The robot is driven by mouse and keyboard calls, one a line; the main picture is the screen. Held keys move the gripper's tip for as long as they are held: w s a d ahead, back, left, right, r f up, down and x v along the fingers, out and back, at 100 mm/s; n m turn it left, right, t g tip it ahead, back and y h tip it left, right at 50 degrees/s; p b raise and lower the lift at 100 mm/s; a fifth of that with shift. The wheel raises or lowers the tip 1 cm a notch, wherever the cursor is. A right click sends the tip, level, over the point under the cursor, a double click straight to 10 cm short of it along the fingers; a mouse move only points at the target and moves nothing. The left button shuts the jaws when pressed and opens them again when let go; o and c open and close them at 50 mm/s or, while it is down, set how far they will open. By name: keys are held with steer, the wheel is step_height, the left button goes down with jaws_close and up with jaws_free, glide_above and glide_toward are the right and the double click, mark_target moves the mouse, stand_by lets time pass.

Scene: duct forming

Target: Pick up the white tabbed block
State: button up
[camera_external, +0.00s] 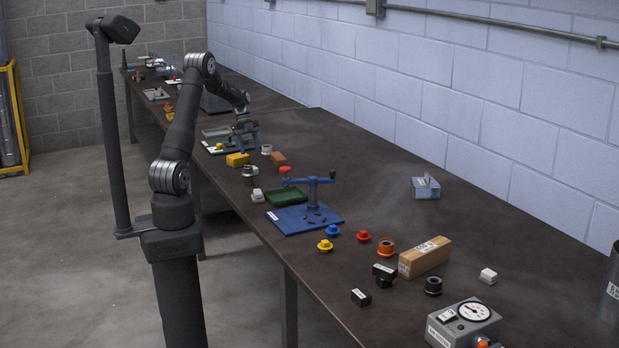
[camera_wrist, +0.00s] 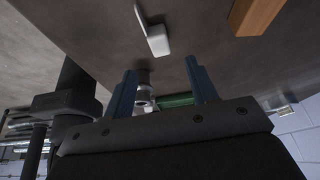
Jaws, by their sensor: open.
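The white tabbed block (camera_wrist: 157,41) lies on the dark table at the upper middle of the wrist view, with a thin tab reaching up and left. I cannot pick it out with certainty in the external view. My gripper (camera_wrist: 161,67) is open, its two blue-grey fingers apart with nothing held between them. In the wrist picture the block appears just beyond the fingertips, apart from them. In the external view my gripper (camera_external: 246,146) is low over the far half of the table.
A brown block (camera_wrist: 257,13) lies right of the white block; it also shows in the external view (camera_external: 278,158). A yellow block (camera_external: 238,160) is near my gripper. A grey-black cylinder (camera_external: 249,172), green tray (camera_external: 286,197) and blue fixture (camera_external: 302,218) stand nearer the camera.

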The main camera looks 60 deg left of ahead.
mark_target(254, 167)
steer(key=x, duration=0.8)
steer(key=shift+d+f, duration=0.1)
steer(key=shift+d, duration=0.15)
steer(key=c, duration=1.1)
